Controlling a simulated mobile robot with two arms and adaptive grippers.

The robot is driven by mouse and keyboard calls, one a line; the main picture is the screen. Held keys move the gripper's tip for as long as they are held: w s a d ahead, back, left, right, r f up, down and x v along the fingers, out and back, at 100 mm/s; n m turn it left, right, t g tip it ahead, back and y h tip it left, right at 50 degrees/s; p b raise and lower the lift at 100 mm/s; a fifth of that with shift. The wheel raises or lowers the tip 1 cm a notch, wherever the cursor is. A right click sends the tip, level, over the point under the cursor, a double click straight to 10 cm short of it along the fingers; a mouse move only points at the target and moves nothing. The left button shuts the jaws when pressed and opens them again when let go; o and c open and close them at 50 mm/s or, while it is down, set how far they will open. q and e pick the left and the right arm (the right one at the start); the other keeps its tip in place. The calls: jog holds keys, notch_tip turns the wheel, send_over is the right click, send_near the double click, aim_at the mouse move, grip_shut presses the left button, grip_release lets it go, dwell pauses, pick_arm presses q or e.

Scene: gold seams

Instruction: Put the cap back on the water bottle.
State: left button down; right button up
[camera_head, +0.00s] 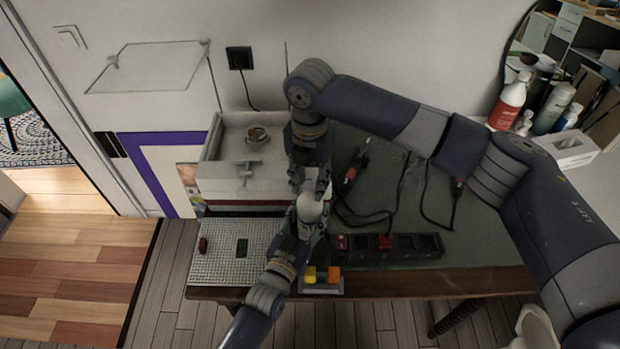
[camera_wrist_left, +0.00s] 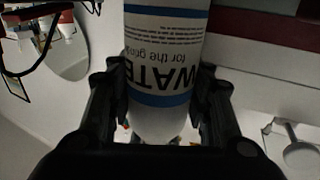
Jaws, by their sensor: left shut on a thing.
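The white water bottle (camera_head: 310,208) is gripped by my left gripper (camera_head: 311,222), near the front edge of the workbench. In the left wrist view the bottle (camera_wrist_left: 165,75), with blue bands and "WATER" lettering, sits between both fingers of my left gripper (camera_wrist_left: 165,105); its end beyond the top edge is out of view. My right gripper (camera_head: 312,183) points down directly above the bottle, with its fingers close to the bottle's top. I cannot tell whether these fingers are open or shut. The cap is not discernible; the right fingers may hide it.
A white sink (camera_head: 225,180) with a tap is to the left. A power strip (camera_head: 405,246) and cables with red parts (camera_head: 350,175) lie to the right. A perforated mat (camera_head: 222,262) and small yellow and orange pieces (camera_head: 322,275) are near the front edge. Several bottles (camera_head: 545,105) stand back right.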

grip_shut()
